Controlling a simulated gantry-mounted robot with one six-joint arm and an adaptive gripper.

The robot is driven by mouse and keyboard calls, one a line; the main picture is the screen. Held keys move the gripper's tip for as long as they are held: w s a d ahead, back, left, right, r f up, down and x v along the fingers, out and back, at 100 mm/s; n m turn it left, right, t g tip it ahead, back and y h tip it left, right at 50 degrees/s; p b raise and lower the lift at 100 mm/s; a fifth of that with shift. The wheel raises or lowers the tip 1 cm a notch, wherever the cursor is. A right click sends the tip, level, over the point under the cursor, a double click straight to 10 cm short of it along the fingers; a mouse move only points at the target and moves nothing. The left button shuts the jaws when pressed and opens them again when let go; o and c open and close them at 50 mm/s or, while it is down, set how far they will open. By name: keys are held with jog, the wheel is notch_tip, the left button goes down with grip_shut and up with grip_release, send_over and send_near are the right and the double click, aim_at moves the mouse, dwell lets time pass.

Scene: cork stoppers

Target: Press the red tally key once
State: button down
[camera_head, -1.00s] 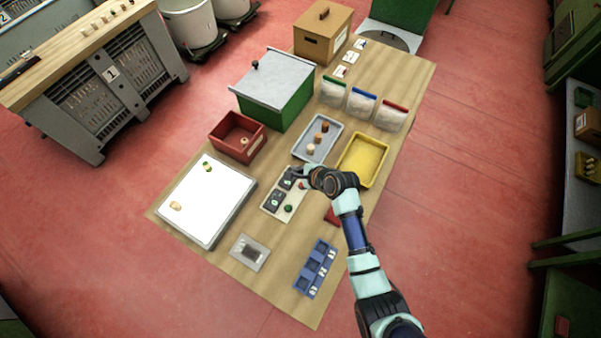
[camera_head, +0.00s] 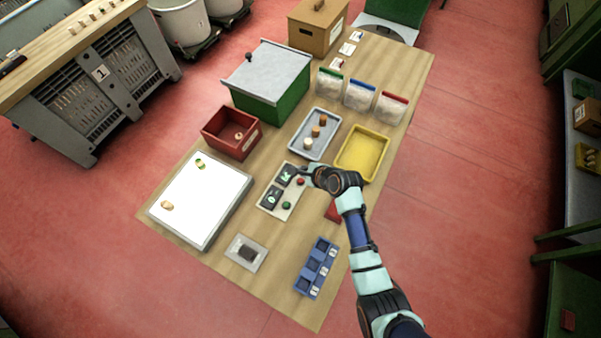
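The tally panel (camera_head: 279,208) is a pale plate lying on the table, with two dark displays and two round keys. The red key (camera_head: 300,182) is at its upper right, and the green key (camera_head: 287,205) is lower down. A light greenish mark shows on the upper display (camera_head: 285,174), and a small pale mark on the lower display (camera_head: 271,197). My gripper (camera_head: 304,171) is at the panel's upper right end, close to the red key. The red key shows beside it; I cannot tell whether they touch. The fingers are too small and dark to tell open from shut.
A grey tray with stoppers (camera_head: 304,153) and a yellow tray (camera_head: 362,153) lie just beyond my gripper. A small red object (camera_head: 332,212) is beside my arm. A white light panel (camera_head: 200,200) is left, a blue rack (camera_head: 316,268) in front.

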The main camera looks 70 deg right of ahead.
jog(key=b, duration=0.3)
send_over(301, 182)
notch_tip(301, 182, down, 4)
jog(key=shift+s+d+f, duration=0.1)
jog(key=shift+f, duration=0.5)
dwell(0.7)
jog(key=shift+f, duration=0.4)
jog(key=shift+f+b, duration=0.45)
dwell(0.4)
jog(key=shift+r+p, duration=0.9)
jog(key=shift+p, duration=0.2)
